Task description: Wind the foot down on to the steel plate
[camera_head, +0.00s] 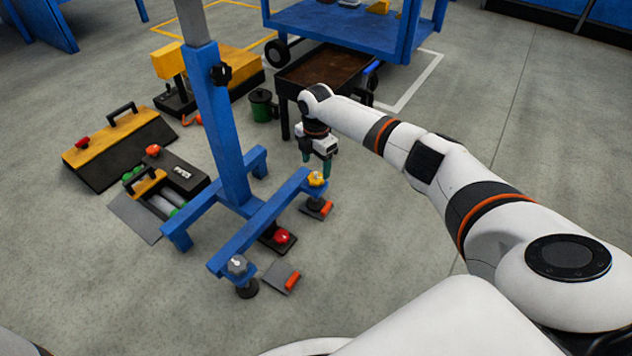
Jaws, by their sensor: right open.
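A blue stand (213,125) has a foot at each end of its front beam (262,232). The right-hand foot has a yellow knob (317,179) on top and a dark pad (314,203) below. A steel plate (318,212) with an orange grip lies at this pad; I cannot tell whether they touch. The near foot has a grey knob (237,265) and a black pad (247,288); another plate (278,276) with an orange grip lies to its right. My right gripper (317,162) is open, pointing down just above and behind the yellow knob. My left gripper is out of view.
A red knob on a dark block (281,237) is on the floor by the beam. Toolboxes (122,148) stand at the left. A brown-topped table (322,72) and blue cart (345,22) stand behind. Floor right of my arm is clear.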

